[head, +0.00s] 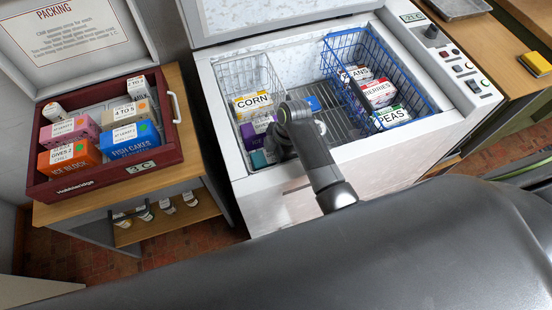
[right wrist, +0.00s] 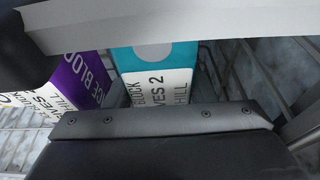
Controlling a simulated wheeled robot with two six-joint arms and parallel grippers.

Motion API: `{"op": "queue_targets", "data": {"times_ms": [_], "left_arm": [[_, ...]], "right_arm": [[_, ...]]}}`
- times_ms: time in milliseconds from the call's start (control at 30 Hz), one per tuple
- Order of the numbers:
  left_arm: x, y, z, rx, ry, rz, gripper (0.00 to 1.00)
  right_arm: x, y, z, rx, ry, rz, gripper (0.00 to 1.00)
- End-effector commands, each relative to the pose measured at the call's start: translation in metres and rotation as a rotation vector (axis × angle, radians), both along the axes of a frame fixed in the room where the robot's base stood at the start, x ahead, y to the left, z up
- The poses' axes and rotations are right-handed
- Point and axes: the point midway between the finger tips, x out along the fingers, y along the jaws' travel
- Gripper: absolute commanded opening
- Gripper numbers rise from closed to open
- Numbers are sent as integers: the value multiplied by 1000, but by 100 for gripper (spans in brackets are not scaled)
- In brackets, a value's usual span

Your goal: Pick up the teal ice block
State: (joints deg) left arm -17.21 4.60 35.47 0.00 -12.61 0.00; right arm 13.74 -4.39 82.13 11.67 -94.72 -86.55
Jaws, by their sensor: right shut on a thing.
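The teal ice block (head: 262,158) is low in the white wire basket at the left of the open chest freezer, partly hidden by my right gripper (head: 279,148). In the right wrist view, the teal ice block (right wrist: 155,60) shows a white label reading in part "GIVES 2 CHILL". My right gripper (right wrist: 160,78) is shut on it, with one finger across the top of the picture and one across the bottom. A purple ice block (right wrist: 72,78) stands close beside it, left in that view. My left gripper is not in view.
The white basket (head: 240,72) also holds a corn box (head: 253,105). A blue wire basket (head: 345,52) at right holds beans, berries and peas. A blue item (head: 313,103) lies between the baskets. A dark red crate (head: 165,158) of labelled blocks and boxes stands on the left cart.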

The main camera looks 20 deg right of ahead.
Motion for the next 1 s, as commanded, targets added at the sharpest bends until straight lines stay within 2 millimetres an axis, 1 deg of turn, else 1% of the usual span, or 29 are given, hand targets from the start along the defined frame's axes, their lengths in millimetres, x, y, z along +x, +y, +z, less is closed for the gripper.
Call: {"op": "queue_targets", "data": {"times_ms": [33, 100, 133, 367, 567, 667, 767, 867, 1000], "left_arm": [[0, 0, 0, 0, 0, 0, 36], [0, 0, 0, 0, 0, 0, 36], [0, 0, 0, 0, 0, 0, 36], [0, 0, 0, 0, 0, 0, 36], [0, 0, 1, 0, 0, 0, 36], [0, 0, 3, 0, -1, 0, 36], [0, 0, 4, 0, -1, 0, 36], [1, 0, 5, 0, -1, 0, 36], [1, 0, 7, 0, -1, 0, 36]], "right_arm": [[0, 0, 0, 0, 0, 0, 20], [0, 0, 0, -1, 0, 0, 11], [1, 0, 1, 0, -2, 0, 11], [1, 0, 2, 0, -3, 0, 11], [1, 0, 12, 0, -4, 0, 11], [2, 0, 24, 1, -5, 1, 11], [2, 0, 42, 1, -8, 1, 11], [3, 0, 65, 1, -9, 0, 11], [3, 0, 101, 0, -10, 0, 11]]}}
